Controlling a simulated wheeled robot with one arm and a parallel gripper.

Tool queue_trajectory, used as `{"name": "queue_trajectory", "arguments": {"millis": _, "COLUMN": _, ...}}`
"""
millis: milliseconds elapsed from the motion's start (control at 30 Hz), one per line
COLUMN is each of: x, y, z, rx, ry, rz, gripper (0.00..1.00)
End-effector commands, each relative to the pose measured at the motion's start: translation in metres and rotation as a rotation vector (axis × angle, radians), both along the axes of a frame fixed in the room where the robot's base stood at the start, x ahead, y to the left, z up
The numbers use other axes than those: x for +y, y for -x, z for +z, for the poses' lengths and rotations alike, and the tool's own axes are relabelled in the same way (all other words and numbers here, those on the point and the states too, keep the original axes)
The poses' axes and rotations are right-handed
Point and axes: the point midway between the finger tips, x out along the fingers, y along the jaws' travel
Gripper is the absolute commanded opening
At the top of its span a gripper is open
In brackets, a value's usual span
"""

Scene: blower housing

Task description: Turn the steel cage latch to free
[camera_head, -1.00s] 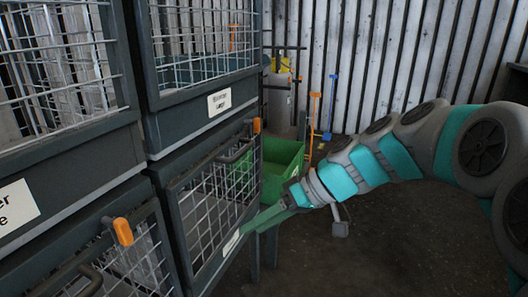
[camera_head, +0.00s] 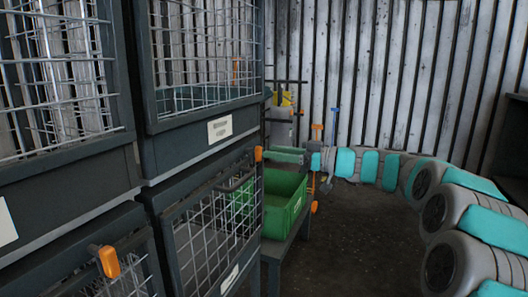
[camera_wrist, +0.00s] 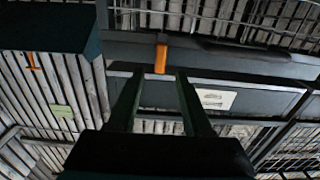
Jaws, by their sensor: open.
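An orange latch handle (camera_head: 258,154) sits at the upper right corner of the lower right mesh cage (camera_head: 176,245). My gripper (camera_head: 274,155) is at the latch's height, just to its right. In the wrist view the latch (camera_wrist: 161,58) lies just beyond and between the tips of my gripper (camera_wrist: 158,74), which is open and empty. I cannot tell if the fingertips touch it. A second orange latch (camera_head: 108,262) is on the lower left cage. The cage labels are too small to read, so I cannot tell which cage is the steel one.
A green bin (camera_head: 296,204) stands on a low stand right of the cages, below my gripper. Tools with orange and blue handles (camera_head: 316,165) lean near the corrugated wall (camera_head: 390,70). A dark handle bar (camera_head: 234,178) runs along the cage's top. The floor in the middle is clear.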

Motion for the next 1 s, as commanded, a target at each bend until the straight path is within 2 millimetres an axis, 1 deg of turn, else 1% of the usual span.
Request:
{"name": "queue_trajectory", "arguments": {"millis": 33, "x": 0.008, "y": -0.003, "z": 0.000, "rx": 0.002, "ry": 0.002, "rz": 0.002, "gripper": 0.50}}
{"name": "queue_trajectory", "arguments": {"millis": 100, "x": 0.017, "y": -0.006, "z": -0.001, "rx": 0.003, "ry": 0.002, "rz": 0.002, "gripper": 0.50}}
{"name": "queue_trajectory", "arguments": {"millis": 300, "x": 0.034, "y": -0.013, "z": -0.001, "rx": 0.004, "ry": 0.001, "rz": -0.001, "gripper": 0.50}}
{"name": "queue_trajectory", "arguments": {"millis": 600, "x": 0.037, "y": -0.014, "z": -0.001, "rx": 0.004, "ry": 0.001, "rz": -0.001, "gripper": 0.50}}
{"name": "queue_trajectory", "arguments": {"millis": 633, "x": 0.037, "y": -0.013, "z": -0.001, "rx": 0.004, "ry": 0.001, "rz": -0.001, "gripper": 0.49}}
{"name": "queue_trajectory", "arguments": {"millis": 1000, "x": 0.036, "y": -0.013, "z": -0.001, "rx": 0.004, "ry": 0.001, "rz": -0.001, "gripper": 0.07}}
